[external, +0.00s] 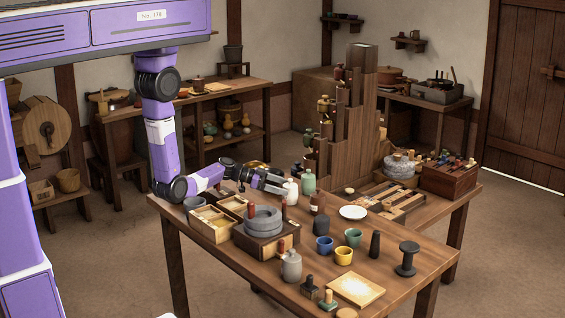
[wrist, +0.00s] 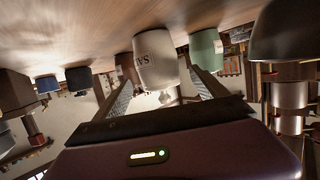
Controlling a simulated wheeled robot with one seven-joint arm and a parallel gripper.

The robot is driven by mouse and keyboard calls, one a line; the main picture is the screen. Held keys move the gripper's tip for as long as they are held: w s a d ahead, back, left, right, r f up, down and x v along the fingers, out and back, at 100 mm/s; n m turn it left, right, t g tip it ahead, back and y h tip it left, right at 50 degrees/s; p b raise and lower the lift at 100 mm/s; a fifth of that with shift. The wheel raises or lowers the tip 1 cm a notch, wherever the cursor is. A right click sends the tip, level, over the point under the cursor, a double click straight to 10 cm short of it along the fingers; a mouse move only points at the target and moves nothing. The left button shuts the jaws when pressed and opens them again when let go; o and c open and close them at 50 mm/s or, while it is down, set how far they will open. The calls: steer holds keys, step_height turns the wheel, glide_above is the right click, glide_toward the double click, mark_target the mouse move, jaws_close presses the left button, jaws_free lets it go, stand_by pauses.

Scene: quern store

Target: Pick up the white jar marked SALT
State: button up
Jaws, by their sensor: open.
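The white jar (external: 291,191) stands upright on the near table, just beyond my gripper's tip. In the wrist view the white jar (wrist: 156,62) appears upside down, with the letters "SA" showing and the rest of its label turned out of sight. My gripper (external: 280,183) is open and low over the table, pointing sideways at the jar. In the wrist view my gripper's (wrist: 160,78) two fingers point toward the jar, one on each side of it in the picture. I cannot tell whether they touch it.
A green jar (external: 308,182) stands close to the right of the white jar; it also shows in the wrist view (wrist: 207,46). A brown bottle (external: 318,204) stands close by. A stone quern (external: 263,222) and a divided wooden box (external: 212,222) are nearer.

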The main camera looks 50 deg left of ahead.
mark_target(297, 191)
steer(key=x, duration=0.6)
steer(key=shift+w+d+f+b, duration=0.1)
steer(key=shift+w+d+b, duration=0.1)
steer(key=shift+b, duration=0.1)
jaws_close()
